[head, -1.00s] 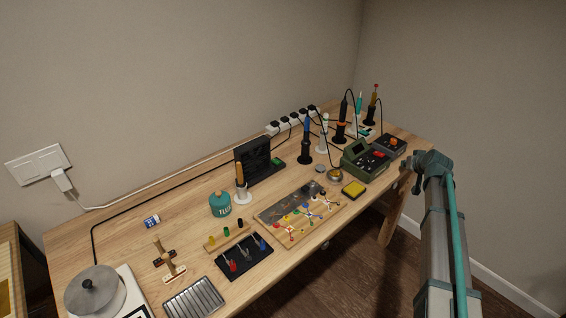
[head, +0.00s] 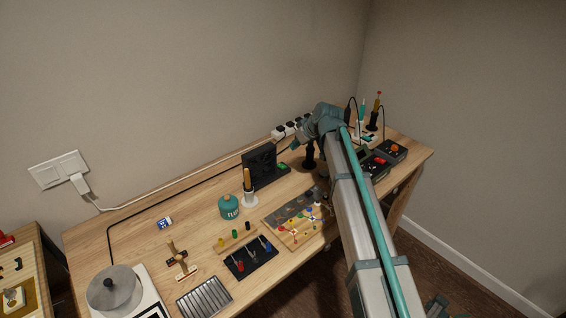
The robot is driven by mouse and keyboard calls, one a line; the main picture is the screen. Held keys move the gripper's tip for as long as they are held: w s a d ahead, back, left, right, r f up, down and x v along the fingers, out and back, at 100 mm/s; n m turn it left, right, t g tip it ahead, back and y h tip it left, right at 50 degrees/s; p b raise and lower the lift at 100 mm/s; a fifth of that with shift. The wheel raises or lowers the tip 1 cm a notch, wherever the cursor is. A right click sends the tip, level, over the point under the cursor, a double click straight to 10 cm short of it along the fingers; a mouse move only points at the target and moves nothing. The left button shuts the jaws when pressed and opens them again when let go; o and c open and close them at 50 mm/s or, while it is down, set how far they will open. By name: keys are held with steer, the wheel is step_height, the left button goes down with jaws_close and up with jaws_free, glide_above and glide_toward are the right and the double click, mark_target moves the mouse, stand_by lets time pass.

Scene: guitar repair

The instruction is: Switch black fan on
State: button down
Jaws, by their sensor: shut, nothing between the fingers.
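The black fan (head: 259,161) stands upright on its base at the back of the wooden table, in the head view. A green switch (head: 283,168) sits on the right end of the fan's base. The lamp state of the switch is too small to tell. My gripper (head: 295,146) is shut and empty, small in the view. It appears above and a little right of the fan's base, apart from the switch. My arm hides part of the table to the right.
A power strip (head: 290,128) lies behind the fan by the wall. An orange-handled tool in a white stand (head: 249,197) and a teal flux pot (head: 229,207) stand in front. A board with colored parts (head: 290,225) lies nearer. Soldering tools stand at the right.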

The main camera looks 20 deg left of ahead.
steer(key=shift+w, duration=0.1)
steer(key=p, duration=0.3)
glide_above(282, 166)
steer(key=d, duration=0.1)
steer(key=f, duration=0.8)
steer(key=shift+s+d+f, duration=0.1)
steer(key=shift+s+f, duration=0.05)
steer(key=shift+s, duration=0.2)
steer(key=shift+s+d+f, duration=0.1)
steer(key=shift+d+f, duration=0.05)
steer(key=shift+f, duration=0.4)
steer(key=shift+s+d+f, duration=0.1)
steer(key=shift+d+f, duration=0.05)
steer(key=shift+f, duration=0.4)
steer(key=shift+d+f, duration=0.1)
steer(key=shift+f, duration=0.65)
